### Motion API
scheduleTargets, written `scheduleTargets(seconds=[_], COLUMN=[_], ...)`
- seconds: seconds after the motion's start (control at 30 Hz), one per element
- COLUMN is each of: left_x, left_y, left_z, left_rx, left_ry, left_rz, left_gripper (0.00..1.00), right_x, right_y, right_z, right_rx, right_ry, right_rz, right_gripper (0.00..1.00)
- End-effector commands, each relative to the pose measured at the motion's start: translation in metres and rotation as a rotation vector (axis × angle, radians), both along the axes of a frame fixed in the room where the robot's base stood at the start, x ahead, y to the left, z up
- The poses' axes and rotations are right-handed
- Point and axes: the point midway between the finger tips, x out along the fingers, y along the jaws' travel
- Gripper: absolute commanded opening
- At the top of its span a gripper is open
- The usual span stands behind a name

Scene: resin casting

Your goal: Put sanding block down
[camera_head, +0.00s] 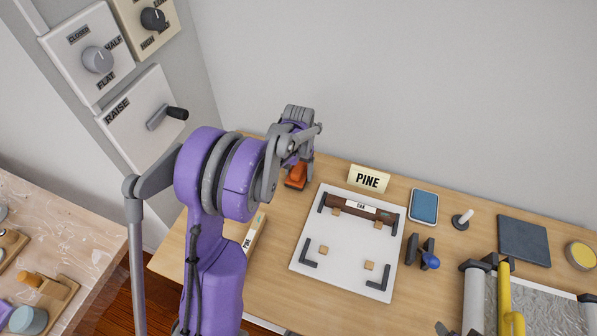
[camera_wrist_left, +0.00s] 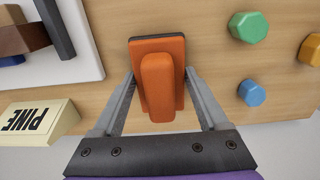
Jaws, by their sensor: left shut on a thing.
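The sanding block (camera_head: 296,178) has an orange grip on top and a dark base. It is at the back left of the wooden table, left of the white board. My left gripper (camera_head: 297,166) reaches down over it from above. In the left wrist view my left gripper (camera_wrist_left: 158,88) has one finger on each side of the sanding block (camera_wrist_left: 162,85) and is shut on it. The underside is hidden, so I cannot tell whether it touches the table. My right gripper is not in view.
A white board (camera_head: 335,240) with dark corner brackets carries a brown "OAK" piece (camera_head: 345,206). A "PINE" sign (camera_head: 369,178) stands behind it. In the left wrist view green (camera_wrist_left: 248,27) and blue (camera_wrist_left: 251,93) knob-like pieces are right of the block. Wood around the block is bare.

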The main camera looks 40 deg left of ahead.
Motion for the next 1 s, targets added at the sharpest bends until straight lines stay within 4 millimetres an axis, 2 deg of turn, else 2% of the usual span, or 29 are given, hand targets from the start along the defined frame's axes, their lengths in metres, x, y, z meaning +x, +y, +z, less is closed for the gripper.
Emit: scheduleTargets(seconds=[0.37, 0.4, 0.53, 0.83, 1.0], left_x=[0.000, 0.000, 0.000, 0.000, 0.000], left_y=[0.000, 0.000, 0.000, 0.000, 0.000], left_z=[-0.007, -0.008, -0.007, -0.003, 0.020], left_rx=[0.000, 0.000, 0.000, 0.000, 0.000], left_ry=[0.001, 0.000, 0.000, -0.001, 0.000], left_rz=[0.000, 0.000, 0.000, 0.000, 0.000], left_gripper=[0.16, 0.78, 1.00, 1.00, 1.00], right_x=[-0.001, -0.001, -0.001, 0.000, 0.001], right_y=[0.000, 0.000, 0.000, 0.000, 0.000], right_z=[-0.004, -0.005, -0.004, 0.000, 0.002], right_rx=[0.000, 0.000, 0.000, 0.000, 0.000], right_ry=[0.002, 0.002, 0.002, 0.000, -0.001], right_rz=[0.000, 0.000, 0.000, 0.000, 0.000], right_gripper=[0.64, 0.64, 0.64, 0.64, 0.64])
